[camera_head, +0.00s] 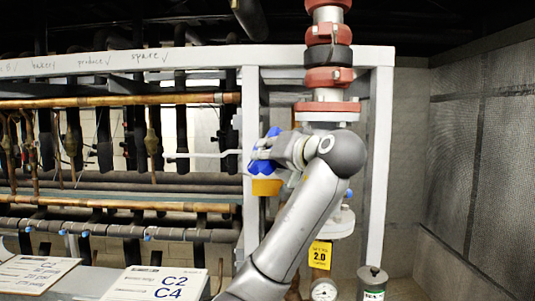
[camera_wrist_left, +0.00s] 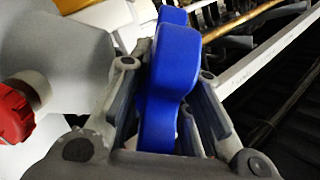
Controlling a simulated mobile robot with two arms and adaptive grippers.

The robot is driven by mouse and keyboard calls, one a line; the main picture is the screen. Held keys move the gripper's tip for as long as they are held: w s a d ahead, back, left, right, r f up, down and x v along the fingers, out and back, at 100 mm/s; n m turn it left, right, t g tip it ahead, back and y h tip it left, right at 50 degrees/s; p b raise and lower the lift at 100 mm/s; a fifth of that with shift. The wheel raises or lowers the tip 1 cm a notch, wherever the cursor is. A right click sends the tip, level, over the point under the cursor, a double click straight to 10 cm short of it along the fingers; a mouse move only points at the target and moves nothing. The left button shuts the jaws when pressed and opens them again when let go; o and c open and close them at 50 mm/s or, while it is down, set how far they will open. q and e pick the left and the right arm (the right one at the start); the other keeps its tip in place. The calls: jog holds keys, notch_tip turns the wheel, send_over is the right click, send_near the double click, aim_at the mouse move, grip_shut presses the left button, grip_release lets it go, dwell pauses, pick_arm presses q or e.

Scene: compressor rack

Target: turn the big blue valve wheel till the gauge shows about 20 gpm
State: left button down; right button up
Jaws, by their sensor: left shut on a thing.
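The blue valve wheel (camera_head: 262,167) is at the rack's upright post, mostly hidden behind my left gripper (camera_head: 262,150). In the left wrist view, the wheel's blue rim (camera_wrist_left: 172,65) sits between the two fingers of my left gripper (camera_wrist_left: 168,85), which is shut on it. A round white gauge (camera_head: 323,291) shows at the bottom of the head view, below a yellow tag. It is partly cut off, and its reading is too small to tell. My right gripper is not in view.
A red-flanged pipe (camera_head: 328,78) rises above my left arm. A pale frame post (camera_head: 377,160) stands right of it. A yellow part (camera_head: 266,187) is just under the wheel. A grey canister (camera_head: 372,284) is at lower right. A red knob (camera_wrist_left: 16,115) is left of the gripper.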

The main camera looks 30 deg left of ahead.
pick_arm(q)
jog(key=g, duration=0.1)
jog(key=n+g+h, duration=0.2)
jog(key=g, duration=0.1)
jog(key=shift+r, duration=0.25)
jog(key=shift+n+g+h, duration=0.4)
jog(key=shift+g+h, duration=0.4)
jog(key=shift+g, duration=0.2)
jog(key=shift+r+n+g+h, duration=0.2)
jog(key=shift+n+g+h, duration=0.1)
jog(key=shift+g+h, duration=0.3)
jog(key=shift+w+f, duration=0.1)
jog(key=shift+f, duration=0.15)
jog(key=c, duration=1.6)
grip_release()
jog(key=shift+w+a+f, duration=0.1)
jog(key=shift+a, duration=0.1)
